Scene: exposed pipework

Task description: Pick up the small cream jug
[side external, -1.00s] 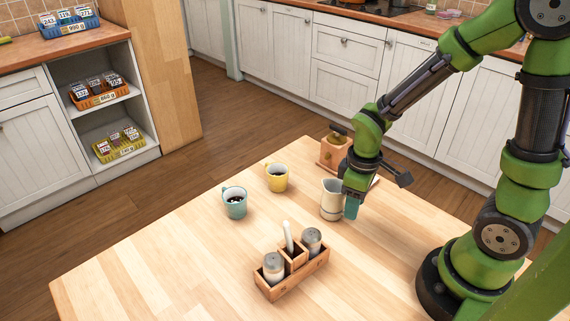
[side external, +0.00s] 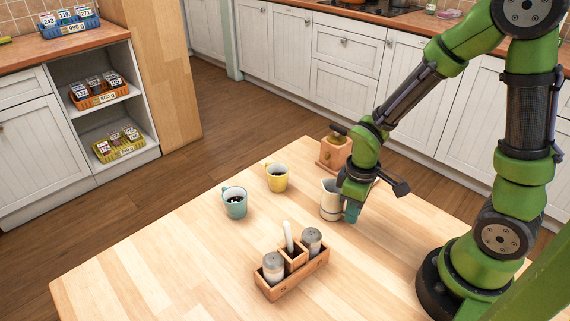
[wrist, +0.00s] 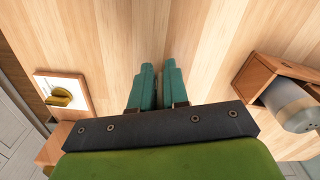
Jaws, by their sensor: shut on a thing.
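The small cream jug (side external: 329,200) stands upright on the wooden table in the side view, its right part hidden behind my gripper. My gripper (side external: 352,213) is low over the table at the jug's right side, with its teal fingers pointing down. In the wrist view my gripper's fingers (wrist: 157,88) are close together with a narrow gap between them. The jug does not show in the wrist view. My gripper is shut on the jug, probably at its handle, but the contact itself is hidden.
A yellow mug (side external: 277,178) and a teal mug (side external: 235,204) stand to the left. A wooden caddy (side external: 291,278) with shakers is in front. The table's left front is clear.

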